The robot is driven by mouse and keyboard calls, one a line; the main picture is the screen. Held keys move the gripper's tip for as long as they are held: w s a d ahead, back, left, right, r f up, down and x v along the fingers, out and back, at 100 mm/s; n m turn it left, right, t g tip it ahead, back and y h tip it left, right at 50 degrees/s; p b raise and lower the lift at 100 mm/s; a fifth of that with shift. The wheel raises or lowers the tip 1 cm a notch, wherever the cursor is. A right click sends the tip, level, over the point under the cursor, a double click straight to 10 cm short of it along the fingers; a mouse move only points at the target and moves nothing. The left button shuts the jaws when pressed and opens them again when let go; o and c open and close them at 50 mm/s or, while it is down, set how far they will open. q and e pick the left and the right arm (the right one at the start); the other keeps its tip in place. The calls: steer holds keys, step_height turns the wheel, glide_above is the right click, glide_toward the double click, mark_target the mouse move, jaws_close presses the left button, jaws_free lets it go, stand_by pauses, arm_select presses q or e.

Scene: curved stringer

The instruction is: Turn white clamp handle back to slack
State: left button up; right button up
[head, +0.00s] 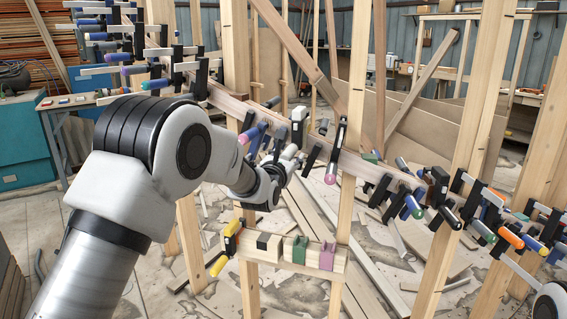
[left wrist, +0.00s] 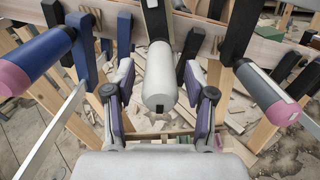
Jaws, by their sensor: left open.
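The white clamp handle (left wrist: 159,82) is a cylinder with a rounded end and a small dark slot, pointing toward my left wrist camera. My left gripper (left wrist: 160,74) is open, with one finger on each side of the handle and a visible gap on both sides. In the head view my left gripper (head: 286,166) is small and partly hidden by its own wrist, in front of the curved stringer (head: 349,163). The white handle is hard to separate from the fingers there. My right gripper is not in view.
A blue handle with a pink end (left wrist: 38,60) is close on the left, and a grey one with a pink end (left wrist: 266,92) on the right. Several more clamps line the stringer. A lower board (head: 267,245) carries coloured blocks. Wooden posts (head: 350,120) stand around.

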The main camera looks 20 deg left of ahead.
arm_select(q)
steer(key=s, duration=1.1)
steer(key=shift+s+d, duration=0.15)
steer(key=shift+s, duration=0.05)
steer(key=shift+s, duration=0.1)
steer(key=shift+s+b, duration=0.35)
steer(key=shift+s, duration=0.8)
